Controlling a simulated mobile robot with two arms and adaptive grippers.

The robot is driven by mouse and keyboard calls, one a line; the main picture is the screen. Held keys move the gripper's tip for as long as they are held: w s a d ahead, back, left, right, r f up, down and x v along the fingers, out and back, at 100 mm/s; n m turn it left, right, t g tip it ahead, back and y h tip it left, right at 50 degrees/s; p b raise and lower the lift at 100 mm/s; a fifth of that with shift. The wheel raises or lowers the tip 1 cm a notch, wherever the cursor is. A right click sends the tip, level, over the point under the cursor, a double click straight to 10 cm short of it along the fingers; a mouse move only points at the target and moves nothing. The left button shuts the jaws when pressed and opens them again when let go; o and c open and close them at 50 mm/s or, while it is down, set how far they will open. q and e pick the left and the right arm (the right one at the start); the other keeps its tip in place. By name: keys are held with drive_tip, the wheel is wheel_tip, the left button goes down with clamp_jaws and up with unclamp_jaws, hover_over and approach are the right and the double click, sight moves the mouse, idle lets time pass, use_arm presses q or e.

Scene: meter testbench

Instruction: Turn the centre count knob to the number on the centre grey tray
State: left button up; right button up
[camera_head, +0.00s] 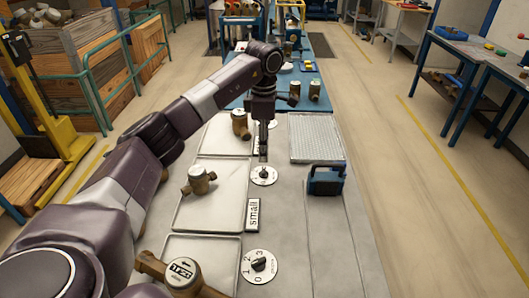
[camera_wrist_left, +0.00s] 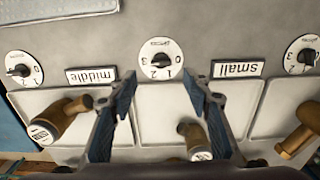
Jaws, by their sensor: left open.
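The centre count knob (camera_head: 263,175) is a dark knob on a white round dial; it also shows in the left wrist view (camera_wrist_left: 160,60), with digits around it. Its pointer direction is hard to tell. The centre grey tray (camera_head: 225,215) lies to its left and bears a brass meter (camera_head: 199,180). In the left wrist view the tray (camera_wrist_left: 150,122) and the meter (camera_wrist_left: 189,132) lie below the dial. I cannot read a number there. My left gripper (camera_head: 263,155) points down close to the centre dial; its fingers (camera_wrist_left: 160,90) are apart with nothing between them. My right gripper is not in view.
A near dial (camera_head: 261,265) and a far dial (camera_wrist_left: 18,69) flank the centre one. Plates read "small" (camera_head: 253,214) and "middle" (camera_wrist_left: 91,75). A blue-and-dark device (camera_head: 327,180) and a ribbed grey mat (camera_head: 316,138) lie to the right. The bench front right is clear.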

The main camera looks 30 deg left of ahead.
sight(264, 169)
use_arm(q)
drive_tip(key=f, duration=0.1)
drive_tip(key=f+p, duration=0.1)
drive_tip(key=f, duration=0.1)
drive_tip(key=shift+s, duration=0.2)
wheel_tip(264, 169, down, 4)
drive_tip(key=shift+r+p, duration=0.25)
drive_tip(key=shift+p, duration=0.15)
drive_tip(key=shift+w+f, duration=0.1)
drive_tip(key=shift+f, duration=0.45)
drive_tip(key=c, duration=1.2)
drive_tip(key=shift+o, duration=0.2)
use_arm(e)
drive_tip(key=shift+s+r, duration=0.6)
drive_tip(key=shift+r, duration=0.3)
